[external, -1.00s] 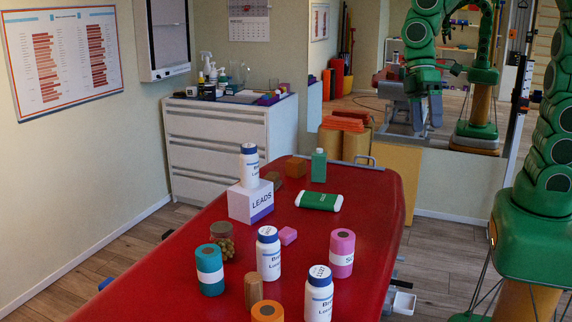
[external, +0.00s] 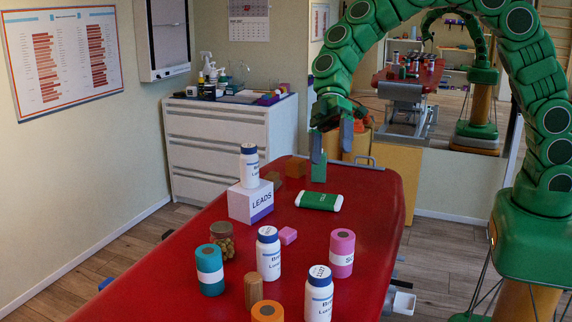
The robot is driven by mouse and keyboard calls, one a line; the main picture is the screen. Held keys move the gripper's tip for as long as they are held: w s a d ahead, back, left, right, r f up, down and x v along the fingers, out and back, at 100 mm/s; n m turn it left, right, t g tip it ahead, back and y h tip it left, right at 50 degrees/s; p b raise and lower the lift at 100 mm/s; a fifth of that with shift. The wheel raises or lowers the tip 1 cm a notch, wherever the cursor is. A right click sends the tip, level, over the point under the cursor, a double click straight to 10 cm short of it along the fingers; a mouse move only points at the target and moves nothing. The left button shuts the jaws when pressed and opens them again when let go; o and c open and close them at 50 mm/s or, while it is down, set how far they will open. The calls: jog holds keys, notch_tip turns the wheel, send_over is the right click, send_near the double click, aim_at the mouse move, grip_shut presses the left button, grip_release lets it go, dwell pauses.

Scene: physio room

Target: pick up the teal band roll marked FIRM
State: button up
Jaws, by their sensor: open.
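A teal band roll (external: 209,268) stands upright on the red treatment table (external: 138,296), at the left of the group of things. It has a white label band whose writing is turned away or too small to read. My gripper (external: 334,142) hangs from the green arm above the far end of the table, fingers pointing down. It is open and empty.
A pink roll (external: 342,253) and another white bottle (external: 318,297) stand right. A LEADS box (external: 250,203) carries a bottle.

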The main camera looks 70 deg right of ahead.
jog(key=w+a+f+n+y, duration=0.35)
jog(key=w+a+f, duration=0.5)
jog(key=w, duration=0.45)
jog(key=n+t+y, duration=0.2)
jog(key=n, duration=0.1)
send_near(202, 264)
jog(key=shift+s+a+f+h, duration=0.2)
jog(key=shift+s+a+h, duration=0.1)
jog(key=shift+a, duration=0.2)
jog(key=shift+a+f, duration=0.25)
jog(key=shift+a, duration=0.1)
jog(key=shift+w+r+x, duration=0.15)
jog(key=shift+x, duration=1.65)
jog(key=shift+w+r+x, duration=0.15)
jog(key=shift+x, duration=1.65)
jog(key=shift+a, duration=0.1)
jog(key=c, duration=1.4)
jog(key=shift+r, duration=0.2)
